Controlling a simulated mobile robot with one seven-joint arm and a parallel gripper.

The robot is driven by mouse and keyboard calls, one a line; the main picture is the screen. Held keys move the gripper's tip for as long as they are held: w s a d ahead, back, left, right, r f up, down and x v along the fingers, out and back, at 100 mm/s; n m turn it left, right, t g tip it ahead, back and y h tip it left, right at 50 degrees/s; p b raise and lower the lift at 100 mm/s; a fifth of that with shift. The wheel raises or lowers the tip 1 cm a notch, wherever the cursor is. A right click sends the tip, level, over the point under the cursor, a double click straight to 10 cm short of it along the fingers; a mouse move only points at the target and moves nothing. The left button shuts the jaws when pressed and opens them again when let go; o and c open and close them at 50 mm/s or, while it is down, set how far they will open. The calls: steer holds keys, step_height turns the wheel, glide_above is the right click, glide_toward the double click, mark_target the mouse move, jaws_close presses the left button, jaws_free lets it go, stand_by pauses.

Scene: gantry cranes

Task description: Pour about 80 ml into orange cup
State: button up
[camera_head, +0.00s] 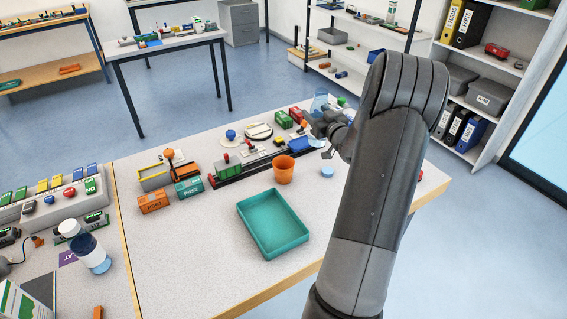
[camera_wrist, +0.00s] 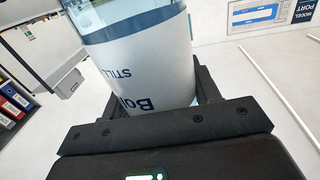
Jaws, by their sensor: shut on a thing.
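In the wrist view my gripper (camera_wrist: 157,92) is shut on a bottle (camera_wrist: 145,60) with a white label, dark lettering and a clear bluish upper part. A pale blue part of the bottle (camera_head: 320,102) shows at the gripper in the head view. The bottle's tilt and its mouth are hard to tell. The cup's inside is too small to read.
A teal tray (camera_head: 272,246) lies in front of the cup. A small light-blue disc (camera_head: 327,172) lies right of the cup. Model wagons, an orange block (camera_head: 154,202) and a teal block (camera_head: 189,188) stand to the left. A white-and-blue bottle (camera_head: 91,253) stands farther left.

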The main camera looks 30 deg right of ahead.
steer(key=shift+w+a, duration=0.25)
steer(key=shift+a, duration=0.05)
step_height(320, 180, down, 13)
steer(key=shift+r+n, duration=0.15)
steer(key=shift+n, duration=0.45)
steer(key=shift+a+f+n+g+h+p, duration=0.1)
steer(key=shift+f+n+g+h, duration=0.4)
steer(key=shift+n, duration=1.55)
steer(key=shift+a+f+n+g+h+p, duration=0.25)
steer(key=shift+n+g, duration=0.45)
steer(key=shift+n, duration=1.4)
steer(key=shift+d+f+n+g+h, duration=0.1)
steer(key=shift+f+n+g+h, duration=0.4)
steer(key=shift+n, duration=1.55)
steer(key=shift+r+n+h, duration=0.1)
steer(key=shift+n+h, duration=0.15)
steer(key=shift+n, duration=0.35)
